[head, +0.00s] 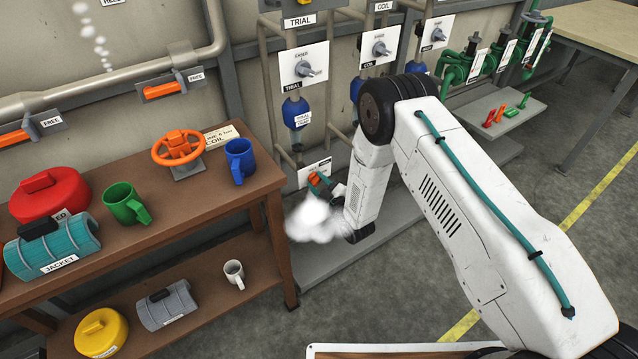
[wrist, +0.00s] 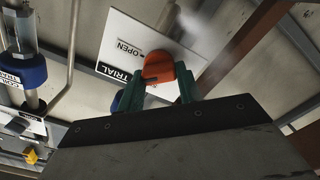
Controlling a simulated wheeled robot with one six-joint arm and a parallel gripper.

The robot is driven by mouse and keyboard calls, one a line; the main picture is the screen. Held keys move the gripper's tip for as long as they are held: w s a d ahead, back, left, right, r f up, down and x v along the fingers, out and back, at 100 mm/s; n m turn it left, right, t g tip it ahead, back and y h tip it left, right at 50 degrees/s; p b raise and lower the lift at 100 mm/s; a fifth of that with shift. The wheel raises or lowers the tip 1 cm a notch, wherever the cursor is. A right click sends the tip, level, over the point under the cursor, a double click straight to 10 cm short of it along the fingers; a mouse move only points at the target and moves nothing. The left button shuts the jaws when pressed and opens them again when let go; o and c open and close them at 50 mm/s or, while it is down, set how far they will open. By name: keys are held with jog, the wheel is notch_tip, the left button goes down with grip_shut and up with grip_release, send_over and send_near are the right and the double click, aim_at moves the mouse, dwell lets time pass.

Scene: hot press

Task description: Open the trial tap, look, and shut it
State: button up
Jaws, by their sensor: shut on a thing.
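The trial tap has an orange handle (head: 321,180) low on the wall, by a white plate (head: 314,172). In the wrist view the orange handle (wrist: 158,67) sits between the green fingers of my gripper (wrist: 157,82), which is shut on it. The plate (wrist: 150,40) behind it reads TRIAL and OPEN; the handle covers part of it. A white cloud of steam (head: 314,220) hangs just below the tap in the head view. Steam also shows as a pale haze (wrist: 188,32) beside the plate in the wrist view. The tap's outlet is hard to make out.
A trial dial (head: 303,66) is on the wall above. A brown bench (head: 95,262) with mugs, lids and an orange handwheel (head: 178,148) stands left. Green valves (head: 470,62) and a small shelf (head: 492,118) are at right. A blue-collared coil pipe (wrist: 25,70) runs beside the plate.

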jog(key=n, duration=0.4)
jog(key=shift+f+n, duration=0.1)
jog(key=shift+n, duration=0.2)
jog(key=shift+f+n, duration=0.1)
jog(key=shift+n, duration=2.5)
jog(key=o, duration=1)
jog(key=shift+s, duration=0.15)
jog(key=v, duration=0.7)
jog(key=shift+s+d, duration=0.25)
